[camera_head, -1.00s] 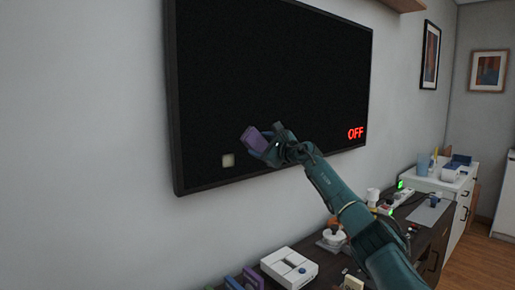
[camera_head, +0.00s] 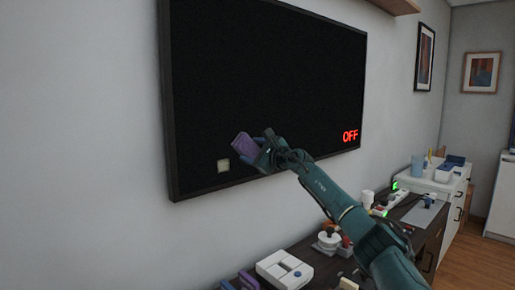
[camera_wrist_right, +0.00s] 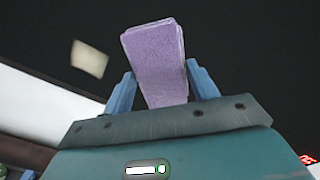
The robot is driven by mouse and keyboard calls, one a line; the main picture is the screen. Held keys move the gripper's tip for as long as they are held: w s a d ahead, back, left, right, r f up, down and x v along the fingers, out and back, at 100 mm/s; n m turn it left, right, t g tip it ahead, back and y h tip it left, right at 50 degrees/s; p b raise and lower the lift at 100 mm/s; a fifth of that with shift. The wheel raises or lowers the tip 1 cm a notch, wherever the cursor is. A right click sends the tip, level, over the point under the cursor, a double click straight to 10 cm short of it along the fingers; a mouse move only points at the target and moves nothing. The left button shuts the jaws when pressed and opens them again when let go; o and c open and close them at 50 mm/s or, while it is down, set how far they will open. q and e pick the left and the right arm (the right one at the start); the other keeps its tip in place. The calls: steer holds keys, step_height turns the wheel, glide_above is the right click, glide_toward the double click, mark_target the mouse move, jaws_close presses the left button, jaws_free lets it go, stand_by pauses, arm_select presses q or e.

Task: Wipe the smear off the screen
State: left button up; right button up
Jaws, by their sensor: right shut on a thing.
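The screen (camera_head: 270,75) is a large black panel on the wall with red "OFF" lettering at its lower right. The smear (camera_head: 223,165) is a small pale square near the screen's lower left corner; it also shows in the right wrist view (camera_wrist_right: 89,59), left of the cloth. My right gripper (camera_head: 257,153) is shut on a purple cloth or sponge (camera_head: 243,147), whose flat block shape fills the space between the blue fingers in the right wrist view (camera_wrist_right: 158,62). The purple block is just above and right of the smear, apart from it in the picture. Whether it touches the screen I cannot tell. My left gripper is out of view.
Below the screen a dark cabinet (camera_head: 432,232) holds a white console (camera_head: 284,269), a joystick (camera_head: 327,240), and a power strip (camera_head: 388,203). The wall left of the screen is bare.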

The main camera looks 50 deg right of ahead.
mark_target(242, 150)
steer(key=shift+w+a+r+p, duration=0.1)
steer(key=shift+a+p, duration=0.3)
steer(key=shift+p, duration=0.1)
steer(key=shift+w+a+r+p, duration=0.1)
steer(key=shift+a+p, duration=0.25)
steer(key=shift+p, duration=0.15)
steer(key=shift+w+a+f+p, duration=0.1)
steer(key=shift+a+p, duration=0.9)
steer(key=shift+p, duration=0.15)
steer(key=shift+w+a+f, duration=0.1)
steer(key=shift+w+a, duration=0.1)
steer(key=shift+a, duration=1.75)
steer(key=shift+w+a+f+b, duration=0.1)
steer(key=shift+a+b, duration=0.35)
steer(key=shift+a, duration=0.15)
steer(key=shift+w+a+f+b, duration=0.1)
steer(key=shift+a+b, duration=0.35)
steer(key=shift+a, duration=0.1)
steer(key=shift+a+r+b, duration=0.1)
steer(key=shift+a+b, duration=0.3)
steer(key=shift+a, duration=0.1)
steer(key=shift+a+r, duration=0.1)
